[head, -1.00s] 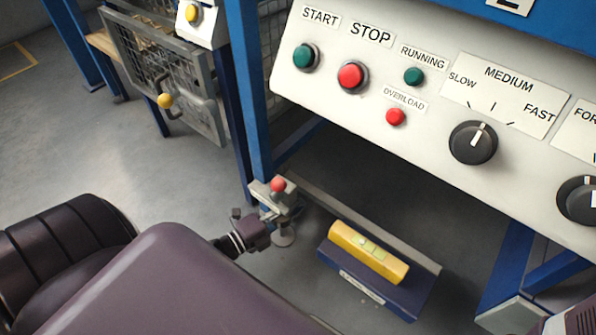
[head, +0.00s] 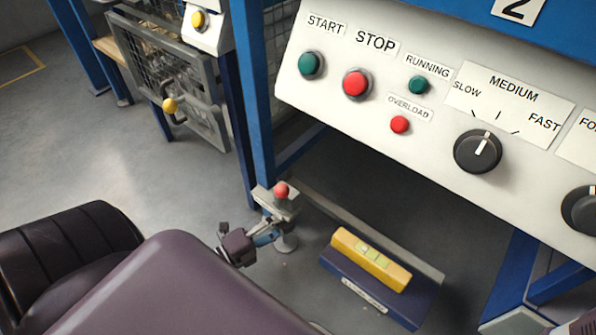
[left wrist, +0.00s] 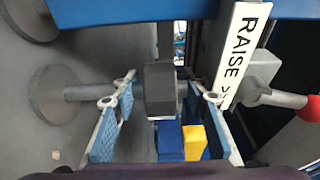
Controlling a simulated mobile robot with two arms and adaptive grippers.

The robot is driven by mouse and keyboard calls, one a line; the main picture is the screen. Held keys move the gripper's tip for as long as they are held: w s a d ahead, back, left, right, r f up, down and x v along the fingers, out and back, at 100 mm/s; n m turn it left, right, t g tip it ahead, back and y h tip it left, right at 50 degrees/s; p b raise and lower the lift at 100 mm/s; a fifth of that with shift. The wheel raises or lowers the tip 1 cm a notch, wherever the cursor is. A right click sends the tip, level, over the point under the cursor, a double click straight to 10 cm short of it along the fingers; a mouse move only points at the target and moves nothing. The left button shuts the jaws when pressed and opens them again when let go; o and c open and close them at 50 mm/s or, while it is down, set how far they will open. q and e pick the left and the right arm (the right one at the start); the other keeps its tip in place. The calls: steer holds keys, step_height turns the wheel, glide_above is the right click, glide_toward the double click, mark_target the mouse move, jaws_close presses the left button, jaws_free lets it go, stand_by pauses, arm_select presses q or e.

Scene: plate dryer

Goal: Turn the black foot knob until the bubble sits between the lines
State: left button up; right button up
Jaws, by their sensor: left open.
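The black foot knob (left wrist: 160,88) is a dark faceted piece on a grey rod in the left wrist view. My left gripper (left wrist: 166,92) is open, with one finger on each side of the knob and gaps visible. In the head view, my left gripper (head: 268,233) is beside the machine's foot (head: 286,243), and the knob is hard to make out there. The yellow level (head: 392,272) lies on a blue ledge (head: 345,280). Its vial (head: 371,254) shows pale green, but the bubble is too small to place. My right gripper is not in view.
A red ball handle (head: 281,190) sits just above the foot. It also shows in the left wrist view (left wrist: 313,107), near a RAISE label (left wrist: 241,55). A blue post (head: 256,110) and the control panel (head: 335,100) stand above. Open floor (head: 190,190) lies to the left.

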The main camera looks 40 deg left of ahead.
mark_target(275, 228)
arm_select(q)
steer(key=v, duration=0.7)
steer(key=shift+s, duration=0.25)
steer(key=shift+a, duration=0.1)
